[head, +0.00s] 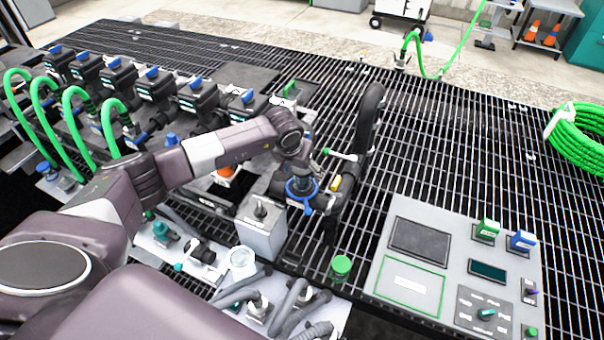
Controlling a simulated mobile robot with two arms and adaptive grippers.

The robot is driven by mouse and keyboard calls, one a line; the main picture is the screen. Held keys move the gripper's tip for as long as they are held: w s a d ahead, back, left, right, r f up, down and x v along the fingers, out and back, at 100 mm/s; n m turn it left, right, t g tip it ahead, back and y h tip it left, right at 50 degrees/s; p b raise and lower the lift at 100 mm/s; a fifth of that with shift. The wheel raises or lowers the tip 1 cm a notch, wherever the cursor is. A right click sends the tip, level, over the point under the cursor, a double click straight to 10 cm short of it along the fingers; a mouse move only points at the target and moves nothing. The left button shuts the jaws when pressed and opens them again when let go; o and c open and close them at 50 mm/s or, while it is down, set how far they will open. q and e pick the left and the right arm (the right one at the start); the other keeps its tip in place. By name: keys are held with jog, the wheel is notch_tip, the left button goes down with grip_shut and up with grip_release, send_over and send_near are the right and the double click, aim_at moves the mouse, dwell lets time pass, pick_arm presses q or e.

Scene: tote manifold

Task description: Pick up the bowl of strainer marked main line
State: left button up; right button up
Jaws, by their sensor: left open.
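My left gripper (299,172) points down at a dark pipe fitting with a blue ring (299,196), right of the picture's middle. It is open, but its fingers are small and partly hidden, and I cannot tell whether they touch the fitting. The fitting sits on dark pipework over the grating. I cannot read a main line marking, so I cannot tell for sure which part is the strainer bowl. A pale round cup (240,259) stands on the lower board, apart from the gripper. My right gripper is not in view.
A tall black curved pipe (370,112) rises just right of the gripper. A grey box (262,226) stands to its lower left. A control panel (455,262) lies at the lower right. Several black valves with green hoses (78,120) line the left. The grating at the upper right is mostly clear.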

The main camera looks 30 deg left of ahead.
pick_arm(q)
jog(key=shift+c, duration=0.4)
jog(key=c, duration=1.3)
jog(key=shift+o, duration=0.2)
notch_tip(320, 180, up, 20)
jog(key=b, duration=0.3)
jog(key=shift+b, duration=0.3)
